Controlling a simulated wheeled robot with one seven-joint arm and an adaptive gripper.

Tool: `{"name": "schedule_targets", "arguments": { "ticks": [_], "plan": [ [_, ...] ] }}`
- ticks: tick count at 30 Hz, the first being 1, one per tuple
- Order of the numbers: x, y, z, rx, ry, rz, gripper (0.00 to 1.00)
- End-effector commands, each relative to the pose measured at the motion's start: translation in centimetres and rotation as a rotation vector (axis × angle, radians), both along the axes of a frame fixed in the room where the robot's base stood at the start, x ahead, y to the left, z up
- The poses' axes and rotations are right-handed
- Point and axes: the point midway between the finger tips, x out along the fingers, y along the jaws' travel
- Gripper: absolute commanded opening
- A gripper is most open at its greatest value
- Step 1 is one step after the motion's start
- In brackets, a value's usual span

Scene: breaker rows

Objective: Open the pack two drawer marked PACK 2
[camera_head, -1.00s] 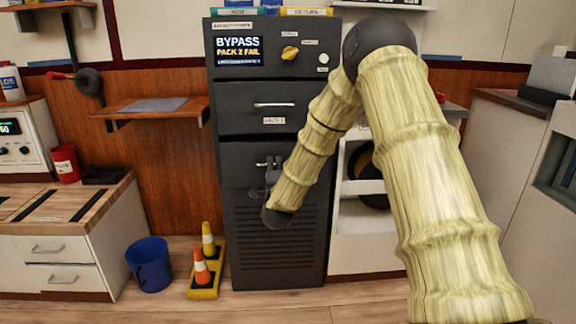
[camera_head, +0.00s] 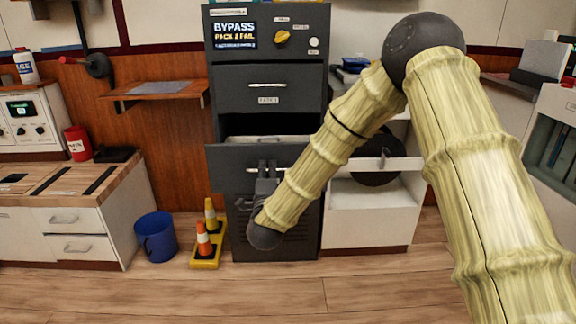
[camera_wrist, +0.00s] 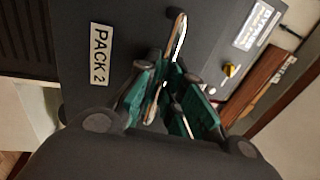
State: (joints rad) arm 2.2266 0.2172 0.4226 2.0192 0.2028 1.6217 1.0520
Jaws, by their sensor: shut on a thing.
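The dark PACK 2 drawer (camera_head: 228,170) sits low in the tall cabinet and stands pulled out, with its inside visible over the top edge of its front. Its white PACK 2 label (camera_wrist: 100,54) is readable in the wrist view. The silver handle (camera_wrist: 179,38) crosses the drawer front there. My gripper (camera_wrist: 168,82), with green fingers, is shut on this handle. In the head view my gripper (camera_head: 267,170) is at the drawer front, partly hidden by my arm, which also covers the drawer's right part.
Another shut drawer (camera_head: 300,88) is above, under a panel with a lit BYPASS PACK 2 FAIL screen (camera_head: 235,35) and a yellow knob (camera_head: 283,37). Cones on a yellow base (camera_head: 205,264) and a blue bucket (camera_head: 157,237) stand left of the cabinet. The floor in front is clear.

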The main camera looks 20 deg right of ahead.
Motion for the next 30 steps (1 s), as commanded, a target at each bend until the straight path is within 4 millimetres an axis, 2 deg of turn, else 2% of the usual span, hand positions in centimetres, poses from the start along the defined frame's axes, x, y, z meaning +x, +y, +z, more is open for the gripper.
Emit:
{"name": "schedule_targets", "arguments": {
  "ticks": [1,4,17,18,21,30],
  "plan": [
    [-0.4,1.4,0.0,0.001,0.003,0.023,0.0],
    [-0.7,2.0,0.0,0.003,0.002,0.03,0.0],
    [-1.0,2.2,0.0,0.002,0.001,0.032,0.0],
    [-1.0,2.1,0.0,0.002,0.002,0.033,0.15],
    [-1.0,1.9,0.0,0.002,0.002,0.028,0.32],
    [-1.0,1.3,0.0,0.002,0.001,0.019,0.32]
  ]
}}
